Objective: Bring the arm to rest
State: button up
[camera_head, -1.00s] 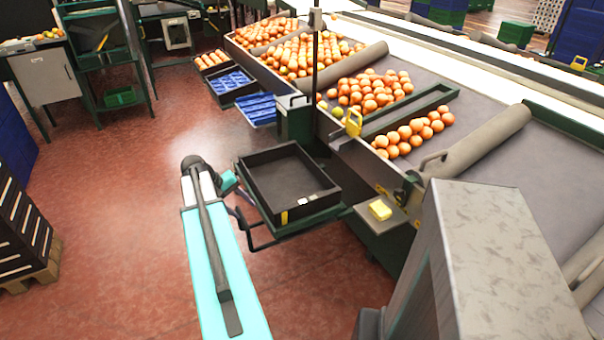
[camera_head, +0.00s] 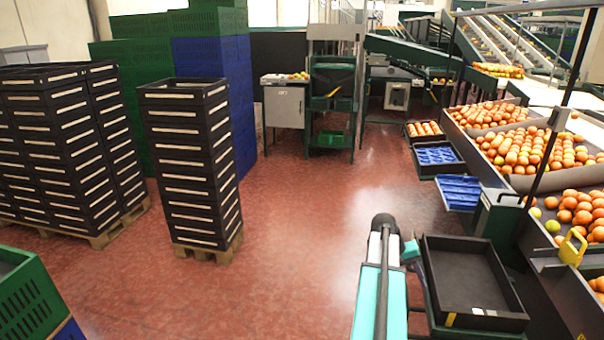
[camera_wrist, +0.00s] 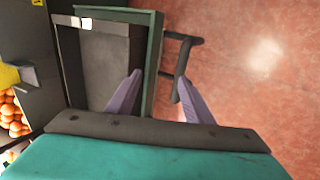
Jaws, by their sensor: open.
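My arm (camera_head: 380,295), white and teal, reaches up from the bottom edge of the head view, left of a black crate (camera_head: 432,290). In the head view my gripper is mostly hidden behind the arm's end. In the wrist view my gripper (camera_wrist: 160,76) is open, with two grey-purple fingers apart and nothing between them. The left finger overlaps the view of the crate, which also shows in the wrist view (camera_wrist: 104,68); the right finger is over the red floor. I cannot tell whether the left finger touches the crate's green-edged support (camera_wrist: 152,65).
Stacks of black crates (camera_head: 190,165) on pallets stand at left, with a green crate (camera_head: 28,295) at the lower left corner. The sorting table with oranges (camera_head: 535,150) runs along the right. Red floor (camera_head: 290,230) is clear between the stacks and my arm.

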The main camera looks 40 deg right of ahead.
jog(key=shift+w+a, duration=0.2)
jog(key=shift+w, duration=0.1)
jog(key=w+a+f+n, duration=0.3)
jog(key=w+a+f, duration=0.55)
jog(key=a, duration=0.25)
jog(key=w+a+f+n, duration=0.2)
jog(key=a+f, duration=0.3)
jog(key=a, duration=0.3)
jog(key=w+a+f+n, duration=0.1)
jog(key=w+a+f, duration=0.3)
jog(key=a, duration=0.5)
jog(key=s+a+f+n+y, duration=0.1)
jog(key=s+a+f, duration=0.4)
jog(key=a, duration=0.5)
jog(key=s+a+f+n+y, duration=0.1)
jog(key=s+a+f, duration=0.4)
jog(key=a, duration=0.5)
jog(key=s+a+f+n+g+y, duration=0.1)
jog(key=s+a+f+n, duration=0.1)
jog(key=s+a+f, duration=0.3)
jog(key=s+a, duration=0.3)
jog(key=a, duration=0.3)
jog(key=shift+f+y, duration=0.3)
jog(key=shift+a, duration=0.1)
